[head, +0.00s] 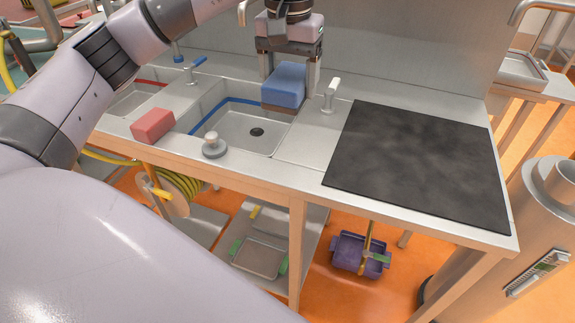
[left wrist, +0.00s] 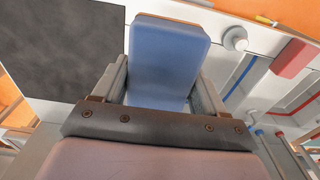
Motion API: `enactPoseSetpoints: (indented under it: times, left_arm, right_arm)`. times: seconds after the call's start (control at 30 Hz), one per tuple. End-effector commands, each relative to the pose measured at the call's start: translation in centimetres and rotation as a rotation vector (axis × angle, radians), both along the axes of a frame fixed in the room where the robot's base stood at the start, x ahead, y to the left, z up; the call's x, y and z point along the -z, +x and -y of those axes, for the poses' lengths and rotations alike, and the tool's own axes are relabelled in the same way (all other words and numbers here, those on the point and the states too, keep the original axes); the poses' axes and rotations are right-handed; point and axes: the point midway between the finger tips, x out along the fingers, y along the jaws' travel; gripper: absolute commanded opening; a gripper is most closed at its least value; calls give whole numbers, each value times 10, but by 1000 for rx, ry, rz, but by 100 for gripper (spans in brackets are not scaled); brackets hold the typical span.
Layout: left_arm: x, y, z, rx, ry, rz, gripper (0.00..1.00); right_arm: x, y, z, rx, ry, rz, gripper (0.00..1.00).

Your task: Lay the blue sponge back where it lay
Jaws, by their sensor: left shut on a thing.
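The blue sponge (head: 285,84) is a soft-edged block with a brownish underside. My left gripper (head: 289,82) is shut on it and holds it above the back right part of the blue-rimmed sink (head: 240,131). In the left wrist view the blue sponge (left wrist: 168,58) sits between the two fingers of my left gripper (left wrist: 166,92). Whether it touches the counter behind the sink cannot be told. My right gripper is not in view.
A red sponge (head: 152,124) lies on the counter left of the blue-rimmed sink. A grey knob (head: 213,146) stands at its front edge. A white-handled tap (head: 331,95) stands close right of the blue sponge. A dark mat (head: 420,155) covers the right counter, with nothing on it.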

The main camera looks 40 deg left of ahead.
Motion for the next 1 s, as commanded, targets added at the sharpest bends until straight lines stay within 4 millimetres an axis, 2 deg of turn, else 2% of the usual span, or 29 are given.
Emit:
enactPoseSetpoints:
  times: [0.03, 0.1, 0.23, 0.77, 0.9, 1.0]
  left_arm:
    - [-10, 0, -1, 3, -10, -16, 48]
    - [-17, -1, -3, 9, -18, -33, 48]
    - [-9, -2, -4, 16, -23, -47, 48]
    - [97, -2, -3, 15, -24, -47, 48]
    - [123, -3, -4, 14, -21, -47, 48]
    - [135, -2, -4, 13, -20, -45, 48]
  right_arm:
    - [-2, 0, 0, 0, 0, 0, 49]
    - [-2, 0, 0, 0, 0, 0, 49]
    - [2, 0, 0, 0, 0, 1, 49]
    - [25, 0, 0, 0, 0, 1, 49]
    - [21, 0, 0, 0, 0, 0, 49]
    - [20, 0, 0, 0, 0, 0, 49]
